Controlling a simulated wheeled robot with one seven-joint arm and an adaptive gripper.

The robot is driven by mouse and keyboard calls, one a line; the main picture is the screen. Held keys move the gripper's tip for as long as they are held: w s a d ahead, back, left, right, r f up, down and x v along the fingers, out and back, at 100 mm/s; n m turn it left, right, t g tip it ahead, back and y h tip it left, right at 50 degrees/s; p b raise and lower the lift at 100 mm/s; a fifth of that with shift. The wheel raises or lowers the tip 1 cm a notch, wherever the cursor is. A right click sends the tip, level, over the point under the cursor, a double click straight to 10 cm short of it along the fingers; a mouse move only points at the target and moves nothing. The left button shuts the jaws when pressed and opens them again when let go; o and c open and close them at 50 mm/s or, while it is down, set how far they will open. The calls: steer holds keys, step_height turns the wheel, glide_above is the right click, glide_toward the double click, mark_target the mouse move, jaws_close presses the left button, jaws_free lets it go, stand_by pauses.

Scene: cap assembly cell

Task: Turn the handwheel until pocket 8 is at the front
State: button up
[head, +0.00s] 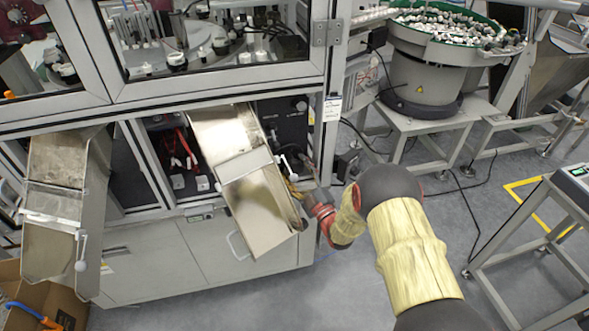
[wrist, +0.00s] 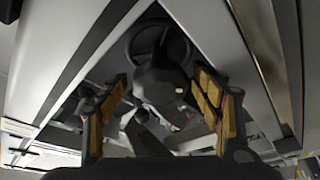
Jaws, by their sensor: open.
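The dark round handwheel (wrist: 132,48) shows in the wrist view at upper middle, with its spokes inside the rim. A dark rounded part (wrist: 160,82), perhaps its hub or handle, stands nearer the camera between the fingers. My gripper (wrist: 160,86) is open, with one yellow-padded finger on each side of that part; I cannot tell whether either touches it. In the head view my gripper (head: 296,182) is low at the cabinet front, beside the metal chute, and the wheel is not clear there. The dial (head: 180,60) with pockets sits behind the window; no pocket number is readable.
A sloped metal chute (head: 250,190) stands just left of my gripper, and a second chute (head: 60,190) is at far left. A dark panel (head: 285,122) is behind. A bowl feeder (head: 420,85) stands at upper right. Floor right of the cabinet is partly clear.

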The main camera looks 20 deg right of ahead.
steer(key=v, duration=0.7)
steer(key=shift+s+d+f, duration=0.1)
steer(key=shift+s+d, duration=0.05)
steer(key=shift+s, duration=0.1)
steer(key=shift+c, duration=0.7)
